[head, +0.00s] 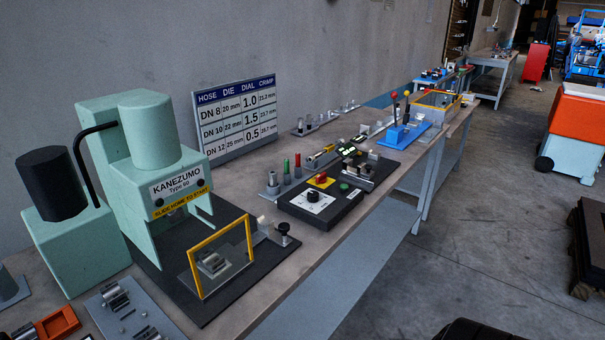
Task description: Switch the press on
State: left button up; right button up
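The press (158,180) is a pale green machine labelled KANEZUMO, with a yellow "slide home to start" strip. It stands on a black base plate at the left of the bench. A yellow-framed clear guard (222,257) stands at the front of the plate. A black control box (325,207) lies to the right of the press. It carries a white dial plate with a black knob (312,196), a red button on a yellow plate (321,178) and a green button (344,187). Neither of my grippers is in view.
A chart (235,115) with hose, die, dial and crimp values leans against the wall. Small tools (287,170) stand behind the control box. A tray of metal parts (128,312) lies at the lower left.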

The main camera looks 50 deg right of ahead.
aim_at(321, 179)
jog(key=z, duration=1.6)
jog(key=i+u, duration=0.1)
